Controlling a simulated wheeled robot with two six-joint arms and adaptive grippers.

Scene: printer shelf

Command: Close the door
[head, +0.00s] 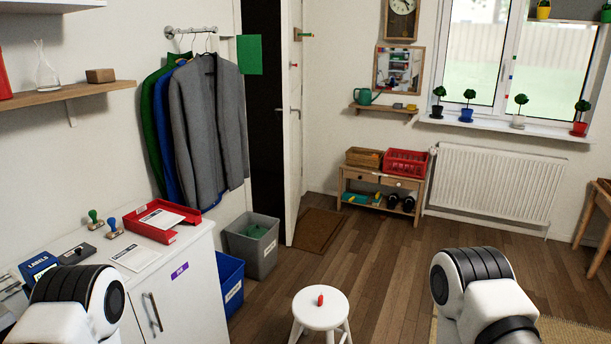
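The white door (293,150) stands in the back wall beyond the hanging coats. It is open, with a dark gap (263,120) showing to its left. A small handle (296,110) is on the door, about midway up. Neither of my grippers shows. Only rounded white and black links of my arms are in view at the bottom left and bottom right, far from the door.
A grey bin (251,250) and a blue bin (230,283) stand near the doorway, beside the white cabinet (185,290). A brown doormat (320,230) lies before the door. A white stool (320,310) with a red object stands in front.

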